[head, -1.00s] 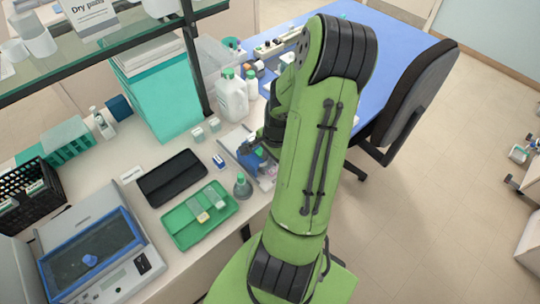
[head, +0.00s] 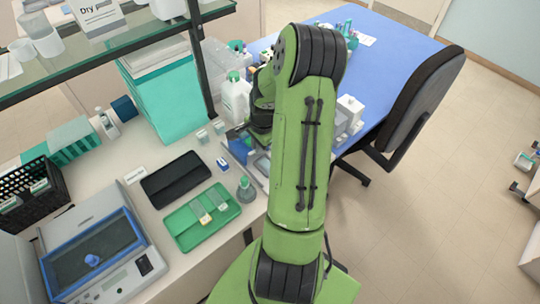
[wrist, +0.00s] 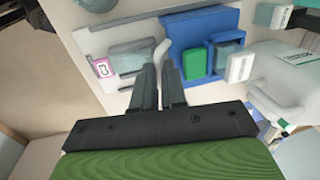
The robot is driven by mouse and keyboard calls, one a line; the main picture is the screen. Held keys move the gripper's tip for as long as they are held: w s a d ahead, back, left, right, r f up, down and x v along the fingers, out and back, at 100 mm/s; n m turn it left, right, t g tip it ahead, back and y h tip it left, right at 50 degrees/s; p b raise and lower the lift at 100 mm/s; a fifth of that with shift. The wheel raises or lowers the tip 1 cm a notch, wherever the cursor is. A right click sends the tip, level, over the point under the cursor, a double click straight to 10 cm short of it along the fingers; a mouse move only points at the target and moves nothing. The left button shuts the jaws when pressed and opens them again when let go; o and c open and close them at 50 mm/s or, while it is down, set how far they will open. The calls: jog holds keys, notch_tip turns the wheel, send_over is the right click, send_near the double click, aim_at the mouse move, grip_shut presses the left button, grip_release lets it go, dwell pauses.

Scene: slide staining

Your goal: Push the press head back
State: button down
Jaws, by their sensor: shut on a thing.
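The press is a blue device on a pale base (wrist: 115,35), with a blue block (wrist: 182,35) and a green pad (wrist: 197,63) in the wrist view. A pale curved handle (wrist: 162,48) reaches from the press to my gripper. My gripper (wrist: 161,68) is shut on this handle near its fingertips, left of the blue block. In the head view a blue part of the press (head: 239,150) shows beside my arm. My arm hides the rest of the press and my fingers there. I cannot tell exactly which part is the press head.
A green tray with slides (head: 183,240) and a black case (head: 176,178) lie on the bench to the left. A small bottle (head: 246,188) stands close to my arm. A white jug (head: 236,98) stands behind the press. A chair (head: 425,100) is at the right.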

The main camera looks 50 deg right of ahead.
jog(key=shift+w+d, duration=0.2)
jog(key=shift+w, duration=0.65)
jog(key=c, duration=1.2)
grip_release()
jog(key=shift+w, duration=0.15)
jog(key=shift+r, duration=0.15)
notch_tip(320, 180, up, 15)
jog(key=s+p, duration=0.1)
jog(key=s, duration=0.2)
jog(key=shift+a+r, duration=0.15)
jog(key=shift+a, duration=0.15)
